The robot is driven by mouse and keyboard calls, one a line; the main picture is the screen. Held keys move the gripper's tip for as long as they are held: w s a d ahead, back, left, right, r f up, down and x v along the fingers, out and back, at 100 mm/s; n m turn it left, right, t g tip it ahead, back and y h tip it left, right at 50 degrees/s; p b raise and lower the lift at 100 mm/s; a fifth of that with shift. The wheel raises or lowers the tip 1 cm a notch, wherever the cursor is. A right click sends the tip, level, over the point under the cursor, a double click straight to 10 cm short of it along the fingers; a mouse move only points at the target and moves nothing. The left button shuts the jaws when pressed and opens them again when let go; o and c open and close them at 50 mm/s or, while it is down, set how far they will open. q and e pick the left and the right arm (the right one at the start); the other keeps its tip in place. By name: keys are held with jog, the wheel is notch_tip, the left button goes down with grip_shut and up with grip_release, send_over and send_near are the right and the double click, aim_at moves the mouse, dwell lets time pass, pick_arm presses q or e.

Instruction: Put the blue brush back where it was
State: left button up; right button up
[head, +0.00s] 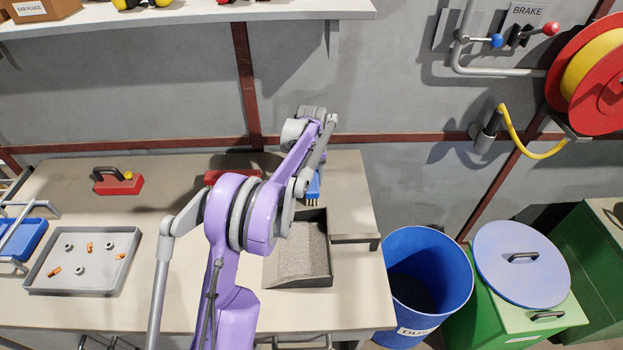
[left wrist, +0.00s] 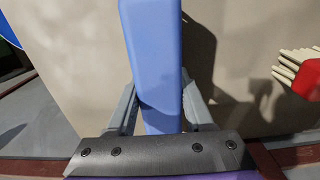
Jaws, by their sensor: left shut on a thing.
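The blue brush (head: 314,189) shows in part below my left wrist in the head view, with dark bristles pointing down just beyond the grey scoop-like tray (head: 322,281). In the left wrist view its blue body (left wrist: 151,55) stands between the fingers of my left gripper (left wrist: 158,108), which is shut on it. In the head view the arm hides most of the gripper and part of the brush. I cannot tell whether the bristles touch the bench. My right gripper is not in view.
A red brush with pale bristles (left wrist: 306,82) lies near the gripper. The tray holds grey grit. On the bench (head: 160,200) are a red block with a black handle (head: 118,184) and a grey parts tray (head: 80,288). A blue bin (head: 430,250) stands right of the bench.

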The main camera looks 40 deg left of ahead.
pick_arm(q)
jog(key=shift+f, duration=0.15)
jog(key=o, duration=1.3)
notch_tip(320, 180, up, 12)
jog(key=shift+r+p, duration=0.2)
jog(key=shift+p, duration=0.2)
